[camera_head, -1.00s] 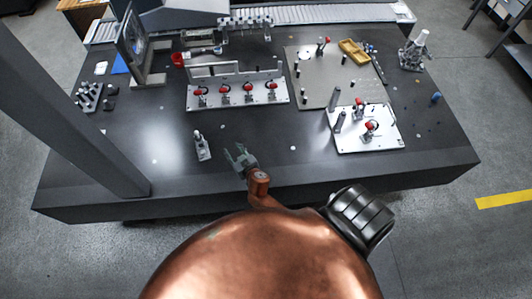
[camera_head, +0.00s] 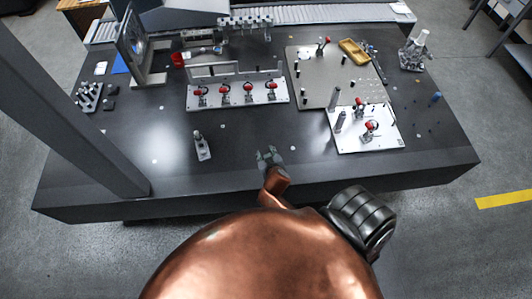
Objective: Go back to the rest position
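My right gripper (camera_head: 267,152) is above the front edge of the dark table (camera_head: 235,140), near the middle of the picture. Its two fingers appear slightly apart, with nothing seen between them. It is to the right of a small grey stand-like part (camera_head: 201,146) and does not touch it. My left gripper is not in view.
A fixture with red-tipped clamps (camera_head: 238,94) stands behind the gripper. A white plate with a red-tipped clamp (camera_head: 368,132) lies to the right, beside a grey plate (camera_head: 315,70). A dark post (camera_head: 70,110) crosses the left side.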

